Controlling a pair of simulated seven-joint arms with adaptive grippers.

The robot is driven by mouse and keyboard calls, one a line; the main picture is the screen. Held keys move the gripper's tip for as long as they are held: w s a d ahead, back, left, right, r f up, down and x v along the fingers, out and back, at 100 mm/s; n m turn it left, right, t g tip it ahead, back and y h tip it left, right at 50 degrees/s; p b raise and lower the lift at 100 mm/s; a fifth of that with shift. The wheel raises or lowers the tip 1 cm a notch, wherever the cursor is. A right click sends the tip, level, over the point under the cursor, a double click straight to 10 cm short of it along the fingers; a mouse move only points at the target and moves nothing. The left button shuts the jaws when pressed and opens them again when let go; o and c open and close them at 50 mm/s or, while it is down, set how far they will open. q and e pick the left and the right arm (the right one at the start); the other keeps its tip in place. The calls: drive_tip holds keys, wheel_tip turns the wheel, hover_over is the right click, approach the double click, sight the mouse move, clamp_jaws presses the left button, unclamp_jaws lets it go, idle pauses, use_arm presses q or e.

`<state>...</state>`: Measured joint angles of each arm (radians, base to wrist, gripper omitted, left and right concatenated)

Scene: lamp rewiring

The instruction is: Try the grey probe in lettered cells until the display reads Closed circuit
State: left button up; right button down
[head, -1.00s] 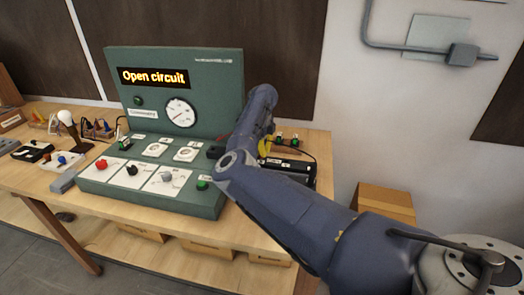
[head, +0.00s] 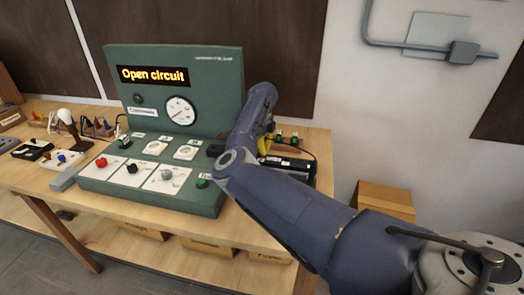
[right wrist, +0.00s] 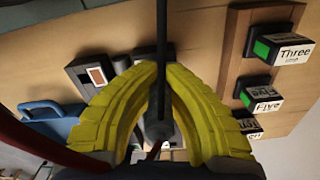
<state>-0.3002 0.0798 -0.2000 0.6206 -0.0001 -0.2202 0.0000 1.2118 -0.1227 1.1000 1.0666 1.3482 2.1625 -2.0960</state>
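The green test panel (head: 150,196) stands on the bench in the head view, and its display (head: 153,76) reads "Open circuit". A grey knob-like piece (head: 167,175) sits on a white card at the panel's front. My right gripper (head: 264,145) is beyond the panel's right side, mostly hidden by my arm. In the right wrist view its yellow fingers (right wrist: 158,68) close around a thin dark grey rod (right wrist: 162,35), which appears to be the probe. The rod's far end runs out of the picture. I cannot read any cell letters. My left gripper is not in view.
Blocks labelled Three (right wrist: 294,52) and Five (right wrist: 266,106) stand to the right in the wrist view. A black box (head: 290,166) lies right of the panel. Red (head: 101,162) and black (head: 132,168) knobs sit on the panel's front. A bulb (head: 66,117) stands at left.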

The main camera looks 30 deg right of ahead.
drive_tip(key=shift+f, duration=0.55)
idle(0.6)
drive_tip(key=c, duration=1.5)
unclamp_jaws()
drive_tip(key=shift+r, duration=0.1)
